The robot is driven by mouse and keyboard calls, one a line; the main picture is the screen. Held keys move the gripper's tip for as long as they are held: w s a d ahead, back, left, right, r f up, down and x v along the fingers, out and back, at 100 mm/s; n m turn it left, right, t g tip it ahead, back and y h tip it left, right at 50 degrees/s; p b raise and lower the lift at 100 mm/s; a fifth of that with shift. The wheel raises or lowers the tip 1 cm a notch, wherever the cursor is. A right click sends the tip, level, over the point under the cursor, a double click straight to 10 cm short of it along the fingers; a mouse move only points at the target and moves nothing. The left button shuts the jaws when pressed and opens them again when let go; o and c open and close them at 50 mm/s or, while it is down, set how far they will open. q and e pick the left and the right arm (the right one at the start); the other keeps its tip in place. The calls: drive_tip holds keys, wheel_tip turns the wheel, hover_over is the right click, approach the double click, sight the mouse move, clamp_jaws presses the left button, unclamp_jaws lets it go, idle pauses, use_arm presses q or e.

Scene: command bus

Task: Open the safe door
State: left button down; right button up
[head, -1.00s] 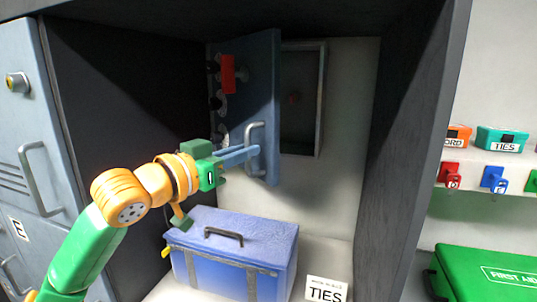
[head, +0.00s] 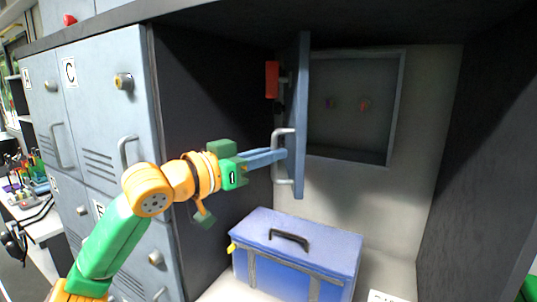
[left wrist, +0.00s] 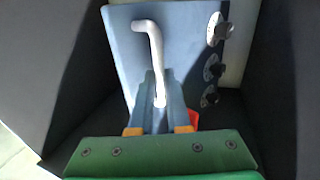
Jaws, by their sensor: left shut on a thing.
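The blue-grey safe door (head: 302,110) stands open in the cabinet, seen almost edge-on in the head view. Its pale bar handle (head: 283,184) is upright on the door's left face. My left gripper (head: 283,154) is shut on the handle. In the left wrist view the fingers (left wrist: 158,98) close around the lower part of the handle (left wrist: 150,40), with the door panel (left wrist: 125,55) behind. Several dials (left wrist: 218,28) sit on that panel. A red part (head: 271,80) shows on the door. The safe interior (head: 350,125) is uncovered.
A blue case (head: 265,225) with a black handle stands on the cabinet floor below the door. Grey lockers (head: 105,95) with handles and knobs are at the left. The cabinet's dark side walls flank the door; a white label (head: 390,296) is at the front.

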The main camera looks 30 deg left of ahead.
use_arm(q)
drive_tip(key=shift+a+r, duration=0.1)
drive_tip(key=shift+r, duration=0.1)
drive_tip(key=c, duration=1.2)
unclamp_jaws()
drive_tip(key=o, duration=0.3)
drive_tip(key=shift+w+f, duration=0.15)
drive_tip(key=shift+w, duration=0.2)
drive_tip(key=shift+w+a+f, duration=0.15)
drive_tip(key=shift+w+f, duration=0.15)
drive_tip(key=shift+w, duration=0.1)
drive_tip(key=shift+s+r, duration=0.1)
drive_tip(key=shift+s, duration=0.1)
drive_tip(key=b+v, duration=0.4)
drive_tip(key=v, duration=0.3)
drive_tip(key=shift+b, duration=0.3)
